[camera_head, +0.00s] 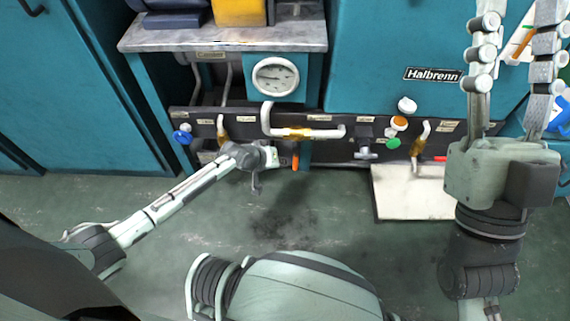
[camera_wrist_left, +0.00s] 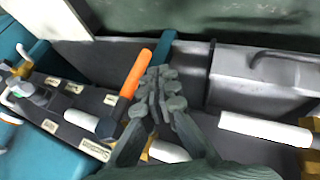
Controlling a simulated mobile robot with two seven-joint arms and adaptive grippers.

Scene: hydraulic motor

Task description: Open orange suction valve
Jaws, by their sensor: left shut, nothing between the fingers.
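The orange suction valve handle (camera_head: 295,161) hangs down from the dark panel below the gauge, and in the left wrist view it is an orange lever (camera_wrist_left: 134,74) on a dark stem. My left gripper (camera_head: 266,157) is low at the panel, just left of the handle. In the left wrist view its fingers (camera_wrist_left: 159,88) are shut with nothing between them, close beside the handle; whether they touch it I cannot tell. My right gripper (camera_head: 514,50) is raised at the right, fingers wide apart and empty.
The panel also carries a blue knob (camera_head: 183,134), a grey T-handle (camera_head: 366,147), a green knob (camera_head: 393,143) and a white pipe (camera_head: 300,132). A round gauge (camera_head: 275,77) sits above. A pale board (camera_head: 414,191) lies below right. The green floor (camera_head: 320,215) in front is clear.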

